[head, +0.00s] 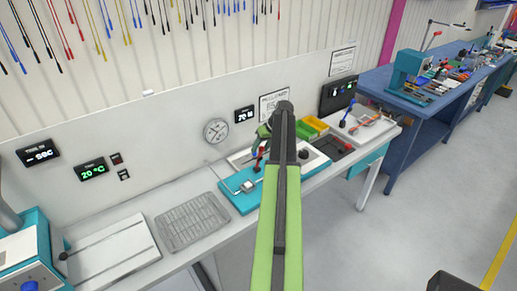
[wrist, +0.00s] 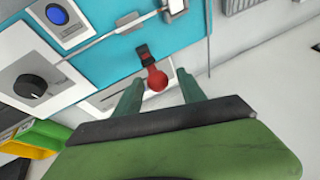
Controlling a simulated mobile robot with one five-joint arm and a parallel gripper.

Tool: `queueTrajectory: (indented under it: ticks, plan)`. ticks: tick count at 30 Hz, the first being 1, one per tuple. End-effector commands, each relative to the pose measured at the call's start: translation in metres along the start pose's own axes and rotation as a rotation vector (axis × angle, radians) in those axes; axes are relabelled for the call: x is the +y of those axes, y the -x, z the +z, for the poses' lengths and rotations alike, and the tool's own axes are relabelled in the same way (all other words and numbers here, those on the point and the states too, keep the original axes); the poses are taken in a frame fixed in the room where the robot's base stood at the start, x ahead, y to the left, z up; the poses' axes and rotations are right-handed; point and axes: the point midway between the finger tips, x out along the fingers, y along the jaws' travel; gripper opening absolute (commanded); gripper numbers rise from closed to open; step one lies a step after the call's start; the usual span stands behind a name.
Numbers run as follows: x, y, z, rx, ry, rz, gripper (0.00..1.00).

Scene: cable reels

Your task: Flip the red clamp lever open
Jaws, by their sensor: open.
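The red clamp lever (wrist: 155,78) has a round red knob and a dark red arm. It stands on a teal fixture (wrist: 110,62) beside a thin metal rod. In the wrist view the knob shows between the two green fingers of my gripper (wrist: 159,82), which are apart with a gap on each side. I cannot tell how far the fingertips are from the knob in depth. In the head view the lever (head: 258,160) shows small, just below my gripper (head: 264,136), on the teal fixture (head: 238,203). My arm hides part of the fixture.
A wire rack (head: 192,221) lies on the bench to the left. Yellow and green bins (head: 312,125) and a dark tray (head: 333,146) stand to the right. A dial gauge (head: 216,131) is on the wall panel behind. A black knob (wrist: 31,86) sits on the fixture's panel.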

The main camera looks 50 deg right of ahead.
Motion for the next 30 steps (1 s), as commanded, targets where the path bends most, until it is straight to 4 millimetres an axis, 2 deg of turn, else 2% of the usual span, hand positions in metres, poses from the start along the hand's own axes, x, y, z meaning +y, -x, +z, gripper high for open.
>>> queueTrajectory:
  ticks: [1,5,19,24,30]
  plan:
    - [-0.002,0.012,-0.002,0.000,-0.001,0.000,0.48]
    - [-0.003,0.038,-0.003,0.000,-0.001,0.000,0.48]
    - [-0.003,0.151,-0.005,0.002,-0.002,-0.001,0.48]
    - [-0.002,0.167,-0.004,0.003,-0.001,-0.001,0.48]
    - [-0.001,0.165,-0.003,0.003,-0.001,-0.001,0.48]
